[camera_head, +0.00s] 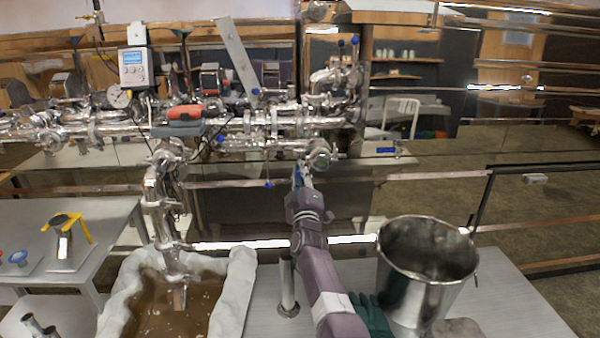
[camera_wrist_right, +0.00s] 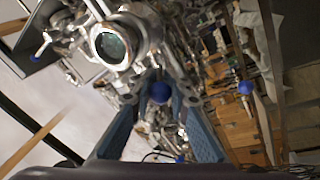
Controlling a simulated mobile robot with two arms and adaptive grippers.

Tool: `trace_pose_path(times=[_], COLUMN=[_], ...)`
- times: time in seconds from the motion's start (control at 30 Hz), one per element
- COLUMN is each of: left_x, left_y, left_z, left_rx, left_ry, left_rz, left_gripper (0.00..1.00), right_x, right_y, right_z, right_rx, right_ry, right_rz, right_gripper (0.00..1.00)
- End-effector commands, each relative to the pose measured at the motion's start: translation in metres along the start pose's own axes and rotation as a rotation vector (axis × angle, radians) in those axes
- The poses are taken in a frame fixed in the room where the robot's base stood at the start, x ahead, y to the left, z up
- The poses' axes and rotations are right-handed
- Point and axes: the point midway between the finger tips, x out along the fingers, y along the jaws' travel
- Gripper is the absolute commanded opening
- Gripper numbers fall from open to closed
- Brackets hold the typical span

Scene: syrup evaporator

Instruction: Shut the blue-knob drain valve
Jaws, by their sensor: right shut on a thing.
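My right gripper (camera_head: 301,175) reaches up from the lower middle of the head view to the underside of the steel pipework (camera_head: 240,122). In the right wrist view its two blue fingers (camera_wrist_right: 168,97) are closed around a small blue knob (camera_wrist_right: 160,92), which sits between the fingertips. In the head view that knob is hidden by the gripper. Another blue knob (camera_head: 268,185) hangs just left of the gripper in the head view. More blue knobs show on the upper right pipes (camera_head: 355,41). I cannot tell the valve's exact handle angle. My left gripper is not in view.
A steel bucket (camera_head: 428,250) stands right of my arm on the grey table (camera_head: 500,300). A white-rimmed basin of brown liquid (camera_head: 235,290) lies left of it, under a downward pipe (camera_head: 160,205). A green glove (camera_head: 372,316) lies near the bucket. An orange-handled tool (camera_head: 186,112) rests on the pipes.

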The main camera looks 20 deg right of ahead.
Motion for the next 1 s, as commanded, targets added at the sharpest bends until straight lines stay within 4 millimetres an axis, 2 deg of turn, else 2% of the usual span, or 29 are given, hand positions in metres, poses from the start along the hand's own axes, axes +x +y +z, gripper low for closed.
trace_pose_path(times=[0.03,0.2,0.43,0.57,1.0], left_x=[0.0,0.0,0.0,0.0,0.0], left_y=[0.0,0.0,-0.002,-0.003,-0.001], left_z=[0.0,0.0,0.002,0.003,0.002], left_rx=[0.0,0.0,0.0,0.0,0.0], left_ry=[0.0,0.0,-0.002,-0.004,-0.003], left_rz=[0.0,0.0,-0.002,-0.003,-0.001], left_gripper=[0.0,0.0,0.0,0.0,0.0], right_x=[0.001,0.001,0.0,0.002,0.022], right_y=[0.002,0.001,0.001,0.007,0.074], right_z=[0.0,0.0,0.0,-0.005,-0.048], right_rx=[0.0,0.0,0.0,0.001,0.002], right_ry=[0.0,0.0,0.0,0.001,0.003], right_rz=[0.003,0.002,0.001,0.004,0.013], right_gripper=[0.17,0.34,0.34,0.34,0.34])
